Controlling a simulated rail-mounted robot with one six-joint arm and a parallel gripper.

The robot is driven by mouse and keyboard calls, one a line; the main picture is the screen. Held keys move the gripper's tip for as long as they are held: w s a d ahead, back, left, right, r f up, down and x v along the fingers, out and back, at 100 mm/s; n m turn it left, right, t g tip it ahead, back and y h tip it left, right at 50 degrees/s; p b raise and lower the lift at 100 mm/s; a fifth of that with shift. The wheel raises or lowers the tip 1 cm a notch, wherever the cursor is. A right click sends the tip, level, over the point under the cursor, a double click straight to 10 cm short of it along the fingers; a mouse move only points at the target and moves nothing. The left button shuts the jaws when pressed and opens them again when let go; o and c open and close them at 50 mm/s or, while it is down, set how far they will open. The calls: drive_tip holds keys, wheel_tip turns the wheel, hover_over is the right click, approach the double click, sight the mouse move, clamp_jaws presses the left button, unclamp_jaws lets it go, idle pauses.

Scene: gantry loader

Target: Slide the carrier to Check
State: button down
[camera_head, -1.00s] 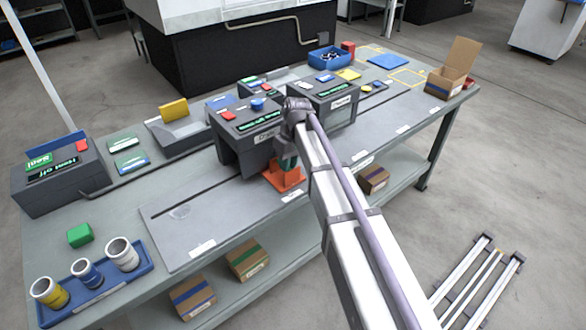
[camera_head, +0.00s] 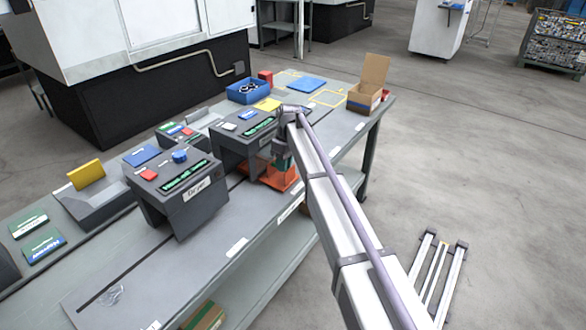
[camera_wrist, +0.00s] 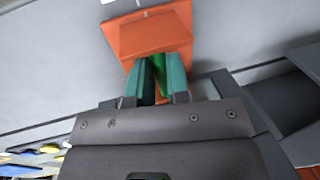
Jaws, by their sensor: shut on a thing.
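The orange carrier (camera_head: 277,178) sits on the grey slotted track (camera_head: 130,265) along the front of the bench, by the right end of the second grey station (camera_head: 228,148). My gripper (camera_head: 283,160) is above it, partly hidden by my arm. In the wrist view, my gripper's teal fingers (camera_wrist: 157,78) are shut on a green upright piece (camera_wrist: 158,72) at the edge of the orange carrier (camera_wrist: 150,38). Whether the green piece is part of the carrier I cannot tell. The station labels are too small to read surely.
The first grey station (camera_head: 178,190) stands left of the carrier over the track. A blue bin (camera_head: 246,92), a yellow plate (camera_head: 267,104) and an open cardboard box (camera_head: 366,95) are at the bench's right end. The track right of the carrier looks clear.

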drive_tip(key=shift+w+d, duration=0.15)
drive_tip(key=shift+w, duration=0.05)
drive_tip(key=c, duration=1.1)
unclamp_jaws()
wheel_tip(320, 180, up, 11)
drive_tip(key=w+d+p, duration=0.1)
drive_tip(key=p, duration=0.9)
drive_tip(key=shift+w+f+p, duration=0.2)
drive_tip(key=shift+w+p, duration=0.1)
drive_tip(key=shift+w, duration=0.05)
drive_tip(key=shift+d, duration=0.1)
